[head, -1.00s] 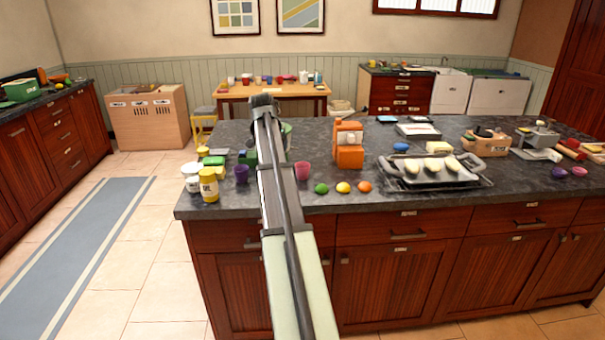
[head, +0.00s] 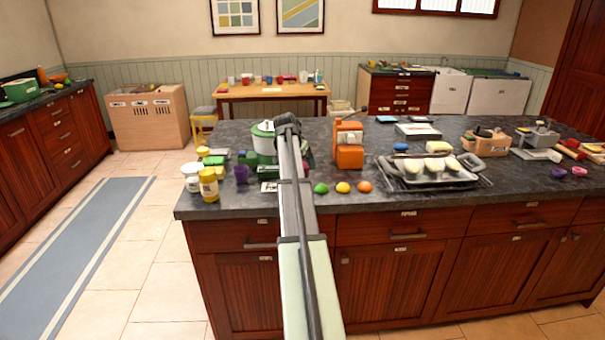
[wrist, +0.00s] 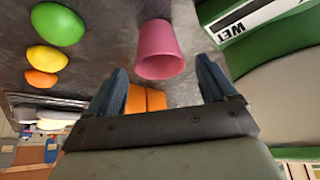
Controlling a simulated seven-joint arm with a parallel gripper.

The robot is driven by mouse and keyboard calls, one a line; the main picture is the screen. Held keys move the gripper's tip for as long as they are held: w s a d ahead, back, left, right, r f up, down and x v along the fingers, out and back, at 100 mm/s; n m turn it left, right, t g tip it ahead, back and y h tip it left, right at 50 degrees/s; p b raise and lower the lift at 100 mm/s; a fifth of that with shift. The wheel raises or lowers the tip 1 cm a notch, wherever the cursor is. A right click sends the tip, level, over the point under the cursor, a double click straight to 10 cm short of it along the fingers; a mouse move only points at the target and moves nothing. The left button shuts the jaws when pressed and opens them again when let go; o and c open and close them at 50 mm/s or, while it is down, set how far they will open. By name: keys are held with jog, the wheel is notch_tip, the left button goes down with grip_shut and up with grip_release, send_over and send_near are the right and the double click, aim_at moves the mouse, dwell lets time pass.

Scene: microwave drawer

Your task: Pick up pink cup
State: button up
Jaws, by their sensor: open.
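The pink cup (wrist: 160,52) stands on the dark counter in the wrist view. My gripper (wrist: 162,78) is open, with its two blue fingers apart and nothing held between them. The cup lies just beyond the fingertips, lined up with the gap between them. I cannot tell whether any finger touches it. In the head view the cup is hidden behind my arm, and the gripper is mostly hidden too.
A green and white appliance (head: 264,140) is close beside the cup, at right in the wrist view. A lime (head: 321,188), lemon (head: 343,187) and orange (head: 364,187) lie near the counter's front edge. An orange machine (head: 349,146) stands behind them. A purple cup (head: 241,174) is further left.

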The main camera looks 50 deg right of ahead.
jog(key=shift+x, duration=2.6)
jog(key=shift+a+f, duration=0.1)
jog(key=shift+a, duration=0.05)
jog(key=c, duration=1.1)
